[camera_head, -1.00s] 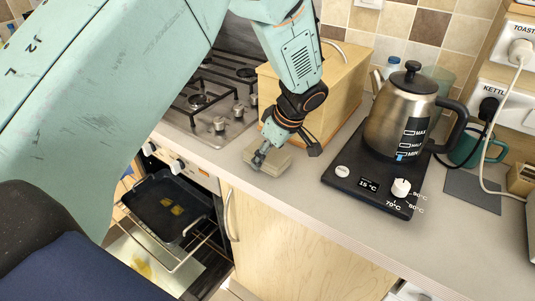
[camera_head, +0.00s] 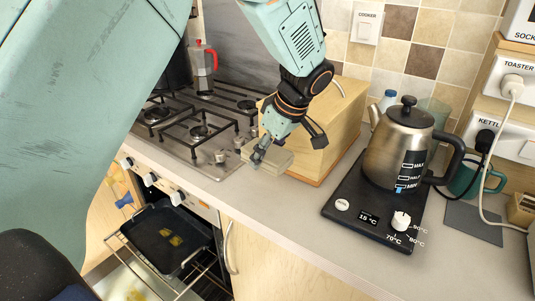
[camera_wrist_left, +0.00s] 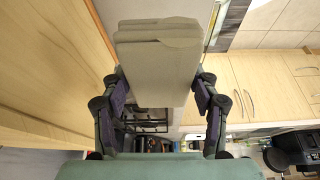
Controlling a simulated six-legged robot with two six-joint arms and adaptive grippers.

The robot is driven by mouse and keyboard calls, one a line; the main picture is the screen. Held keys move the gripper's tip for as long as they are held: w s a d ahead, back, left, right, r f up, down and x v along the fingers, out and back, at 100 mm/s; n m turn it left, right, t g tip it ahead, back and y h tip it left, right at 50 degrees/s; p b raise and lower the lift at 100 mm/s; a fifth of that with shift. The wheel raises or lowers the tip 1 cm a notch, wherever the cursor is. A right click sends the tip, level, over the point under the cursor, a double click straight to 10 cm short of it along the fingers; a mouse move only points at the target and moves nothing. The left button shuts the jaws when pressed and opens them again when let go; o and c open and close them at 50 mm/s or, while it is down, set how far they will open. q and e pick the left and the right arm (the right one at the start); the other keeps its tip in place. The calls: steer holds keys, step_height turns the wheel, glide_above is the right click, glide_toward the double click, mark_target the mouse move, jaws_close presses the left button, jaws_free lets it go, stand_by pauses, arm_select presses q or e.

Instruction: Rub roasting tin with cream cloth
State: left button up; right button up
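The cream cloth (camera_head: 273,157) is a thick folded block. My left gripper (camera_head: 259,153) is shut on it, and in the left wrist view the cloth (camera_wrist_left: 157,65) sits between both fingers (camera_wrist_left: 158,88). The cloth appears to be held above the worktop, near the hob's right edge and in front of the wooden box. The roasting tin (camera_head: 148,234) is dark and rectangular, with yellowish-brown stains inside. It rests on the pulled-out rack of the open oven, below and left of the cloth. My right gripper is not in view.
The wooden box (camera_head: 335,127) stands close behind the gripper. A kettle (camera_head: 396,148) on a black base (camera_head: 352,205) stands to the right. The gas hob (camera_head: 190,162) and a moka pot (camera_head: 203,75) are to the left. The worktop's front (camera_head: 275,215) is clear.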

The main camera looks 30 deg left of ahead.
mark_target(263, 193)
arm_select(q)
steer(key=shift+c, duration=2.4)
steer(key=shift+f+b, duration=0.4)
steer(key=shift+f, duration=0.15)
steer(key=shift+f+b, duration=3.3)
steer(key=shift+f, duration=1.35)
steer(key=o, duration=1.1)
steer(key=shift+o, duration=1.2)
